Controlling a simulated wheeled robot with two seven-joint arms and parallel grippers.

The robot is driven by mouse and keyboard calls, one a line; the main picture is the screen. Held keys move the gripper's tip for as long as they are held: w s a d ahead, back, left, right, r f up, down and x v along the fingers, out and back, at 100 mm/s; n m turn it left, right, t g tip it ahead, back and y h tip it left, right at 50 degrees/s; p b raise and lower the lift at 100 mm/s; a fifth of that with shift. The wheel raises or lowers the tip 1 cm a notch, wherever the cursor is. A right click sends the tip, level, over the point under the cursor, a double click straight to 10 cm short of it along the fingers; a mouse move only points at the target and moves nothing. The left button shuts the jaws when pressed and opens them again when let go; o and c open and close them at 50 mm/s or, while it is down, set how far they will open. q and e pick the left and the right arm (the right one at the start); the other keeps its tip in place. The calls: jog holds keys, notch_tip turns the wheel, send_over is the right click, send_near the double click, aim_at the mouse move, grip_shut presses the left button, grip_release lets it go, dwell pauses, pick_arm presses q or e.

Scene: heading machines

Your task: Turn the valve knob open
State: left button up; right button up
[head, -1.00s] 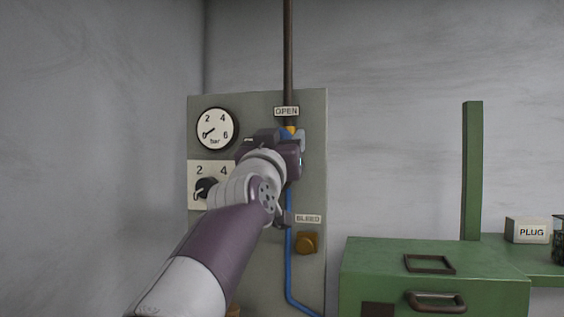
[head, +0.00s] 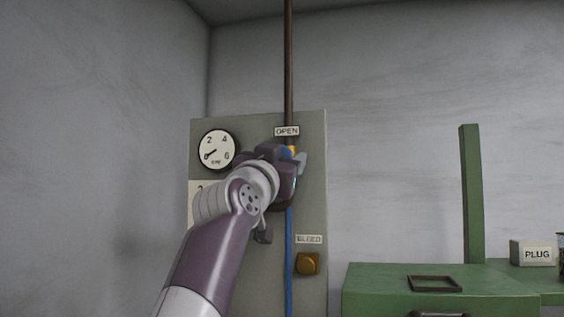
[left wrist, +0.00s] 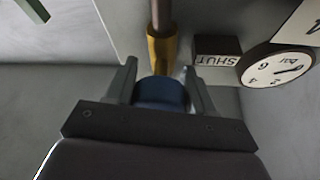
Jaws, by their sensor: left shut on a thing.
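The blue valve knob (left wrist: 160,92) sits between the two fingers of my left gripper (left wrist: 160,82) in the left wrist view, just below a brass fitting (left wrist: 160,50) on the pipe. The gripper is shut on the knob. In the head view my left gripper (head: 292,160) covers most of the valve, and only a bit of blue and yellow shows past it. An OPEN label (head: 286,131) is above the valve. A SHUT label (left wrist: 216,60) shows beside the fitting in the left wrist view. My right gripper is not in view.
A green cabinet (head: 390,280) and a PLUG box (head: 533,253) stand to the right. The dark pipe (head: 288,60) rises above the valve.

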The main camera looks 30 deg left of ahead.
pick_arm(q)
jog(key=shift+w+f, duration=0.1)
jog(key=o, duration=1)
jog(key=shift+c, duration=0.2)
jog(key=shift+w+a, duration=0.1)
jog(key=shift+w, duration=0.1)
jog(key=shift+s, duration=0.1)
jog(key=b+v, duration=0.8)
jog(key=v, duration=0.4)
jog(key=shift+s+b, duration=0.2)
jog(key=shift+b, duration=0.15)
jog(key=shift+f, duration=0.15)
